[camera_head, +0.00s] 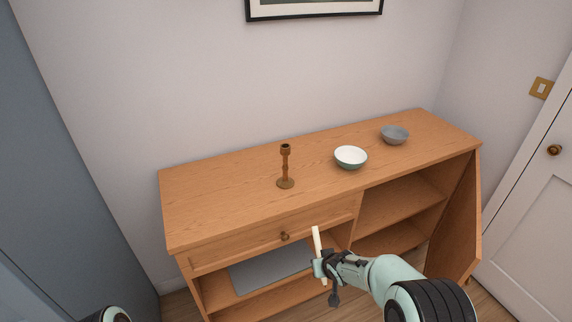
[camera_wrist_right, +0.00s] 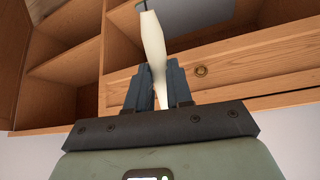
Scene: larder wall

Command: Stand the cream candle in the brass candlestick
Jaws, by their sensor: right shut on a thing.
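The brass candlestick (camera_head: 285,168) stands upright on the wooden sideboard top, left of two bowls, with its dark socket empty. My right gripper (camera_head: 320,262) is in front of the sideboard, below the level of its top, and to the right of and nearer than the candlestick. It is shut on the cream candle (camera_head: 317,241), which stands nearly upright and sticks up above the fingers. The candle also shows between the fingers in the right wrist view (camera_wrist_right: 153,45). Only a dark part of my left arm shows at the bottom left edge; the left gripper is out of view.
The sideboard (camera_head: 215,205) has a drawer with a round knob (camera_head: 284,236) and open shelves below. A white-inside bowl (camera_head: 350,157) and a grey bowl (camera_head: 395,135) stand right of the candlestick. A grey sheet (camera_head: 270,268) lies on a shelf. The top's left part is clear.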

